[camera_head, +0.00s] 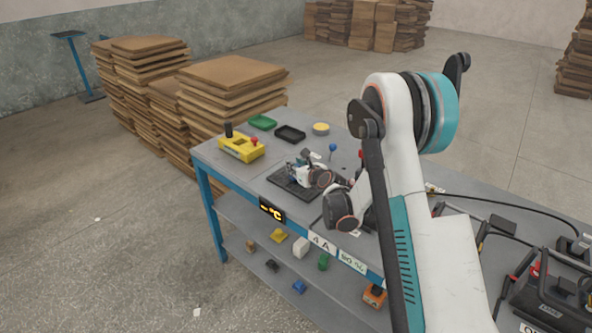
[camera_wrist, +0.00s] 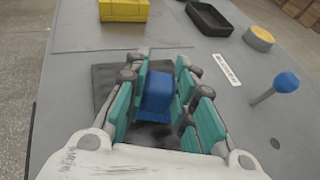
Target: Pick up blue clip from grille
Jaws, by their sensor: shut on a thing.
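The blue clip (camera_wrist: 158,92) sits between the teal finger pads of my gripper (camera_wrist: 163,68) in the wrist view. My gripper is shut on it. The dark grille (camera_wrist: 104,78) lies flat on the table below the fingers. I cannot tell whether the clip still touches it. In the head view, my gripper (camera_head: 305,158) is low over the grille (camera_head: 285,183), and the clip is hidden there.
A yellow control box (camera_head: 241,148), a green tray (camera_head: 262,122), a black tray (camera_head: 290,134) and a yellow round piece (camera_head: 321,128) stand behind the grille. A blue-knobbed stick (camera_wrist: 286,82) rises at right. Black equipment (camera_head: 550,295) and cables occupy the table's right side.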

